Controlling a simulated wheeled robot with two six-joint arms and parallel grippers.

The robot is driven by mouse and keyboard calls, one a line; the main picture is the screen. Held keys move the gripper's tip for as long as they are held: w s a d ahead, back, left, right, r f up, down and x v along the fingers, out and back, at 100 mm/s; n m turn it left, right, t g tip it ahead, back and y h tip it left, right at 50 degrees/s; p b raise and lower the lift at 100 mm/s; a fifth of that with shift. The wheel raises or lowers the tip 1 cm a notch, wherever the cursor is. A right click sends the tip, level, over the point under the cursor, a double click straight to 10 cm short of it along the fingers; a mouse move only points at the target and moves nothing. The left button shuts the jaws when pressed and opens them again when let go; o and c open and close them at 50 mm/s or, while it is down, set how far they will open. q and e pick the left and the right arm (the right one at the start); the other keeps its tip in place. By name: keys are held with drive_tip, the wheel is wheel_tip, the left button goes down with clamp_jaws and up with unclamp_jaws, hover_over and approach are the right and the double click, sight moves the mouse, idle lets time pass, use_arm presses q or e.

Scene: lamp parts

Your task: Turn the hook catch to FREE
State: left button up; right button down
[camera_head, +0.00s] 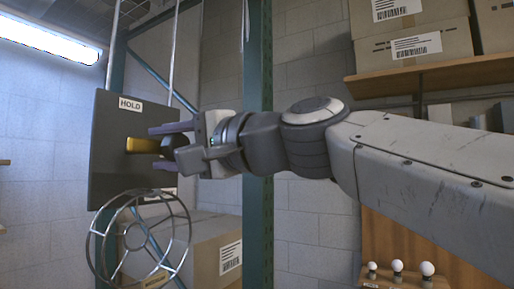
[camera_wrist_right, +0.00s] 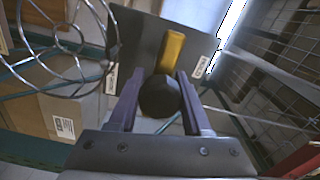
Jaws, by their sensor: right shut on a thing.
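The hook catch is a yellow bar (camera_head: 142,145) with a black knob (camera_head: 173,146), set on a dark upright panel (camera_head: 112,170). The bar lies about level in the head view, with its free end to the left. A HOLD label (camera_head: 130,104) is on the panel above it; a second label low on the panel is mostly hidden. My right gripper (camera_head: 163,147) is shut on the black knob. The right wrist view shows the knob (camera_wrist_right: 160,97) between the two fingers and the yellow bar (camera_wrist_right: 172,52) beyond it. My left gripper is in neither view.
A round wire cage (camera_head: 143,235) hangs just below the panel, close under the gripper. A cardboard box (camera_head: 205,245) is behind it. A green post (camera_head: 257,60) stands behind my right wrist. Small bulbs (camera_head: 398,268) stand on a wooden shelf at lower right.

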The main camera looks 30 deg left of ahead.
idle(0.4)
drive_tip(key=shift+c, duration=1.7)
unclamp_jaws()
drive_tip(key=d+b, duration=0.5)
drive_tip(key=d, duration=0.5)
drive_tip(key=shift+s+d, duration=0.3)
drive_tip(key=shift+s, duration=0.1)
drive_tip(key=shift+w, duration=0.1)
